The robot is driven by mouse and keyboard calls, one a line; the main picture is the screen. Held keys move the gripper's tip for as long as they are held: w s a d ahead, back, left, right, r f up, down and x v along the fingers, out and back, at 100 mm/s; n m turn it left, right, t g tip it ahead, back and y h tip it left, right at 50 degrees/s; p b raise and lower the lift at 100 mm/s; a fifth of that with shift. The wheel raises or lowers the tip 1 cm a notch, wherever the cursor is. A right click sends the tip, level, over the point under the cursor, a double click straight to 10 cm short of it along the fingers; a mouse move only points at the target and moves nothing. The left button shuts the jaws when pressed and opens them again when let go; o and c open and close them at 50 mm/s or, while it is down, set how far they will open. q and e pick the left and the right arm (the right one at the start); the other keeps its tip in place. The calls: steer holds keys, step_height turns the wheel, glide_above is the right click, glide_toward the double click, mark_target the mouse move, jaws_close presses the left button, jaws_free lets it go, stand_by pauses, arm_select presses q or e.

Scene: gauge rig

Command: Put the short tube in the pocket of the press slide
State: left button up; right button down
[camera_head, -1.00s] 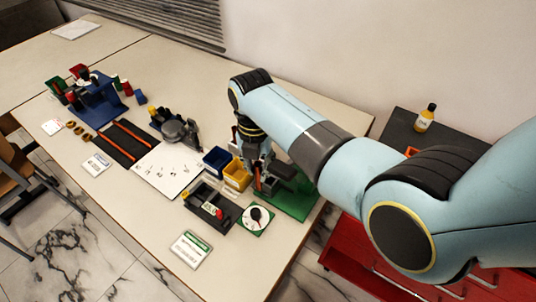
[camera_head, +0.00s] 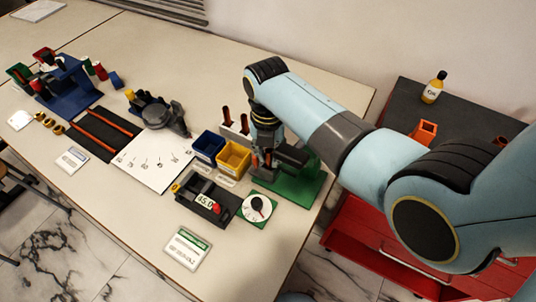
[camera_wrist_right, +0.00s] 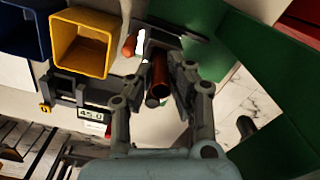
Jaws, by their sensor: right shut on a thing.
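My right gripper (camera_head: 263,166) is over the near left part of the green press base (camera_head: 306,190). In the right wrist view its fingers (camera_wrist_right: 163,80) are shut on a copper-brown tube (camera_wrist_right: 160,76), whose dark open end faces the camera. Dark press parts (camera_head: 290,154) stand on the green base just right of the gripper and are partly hidden by it. I cannot make out the slide's pocket, nor whether the tube touches the press. A second orange-brown tube (camera_wrist_right: 130,46) shows left of the held one in the wrist view. My left gripper is not in view.
A blue bin (camera_head: 208,146) and a yellow bin (camera_head: 234,157) stand close left of the gripper. Behind is a pale rack with brown tubes (camera_head: 227,116). In front are a black gauge box reading 45.0 (camera_head: 205,200) and a round dial (camera_head: 257,207). The table's right edge is near.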

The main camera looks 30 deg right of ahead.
steer(key=shift+d, duration=0.1)
steer(key=shift+f, duration=0.1)
steer(key=c, duration=1.6)
jaws_free()
steer(key=shift+o, duration=1.8)
steer(key=shift+r, duration=0.45)
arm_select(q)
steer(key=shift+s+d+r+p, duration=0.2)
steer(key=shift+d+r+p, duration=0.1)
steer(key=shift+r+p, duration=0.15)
arm_select(e)
step_height(320, 180, up, 11)
steer(key=shift+r, duration=0.2)
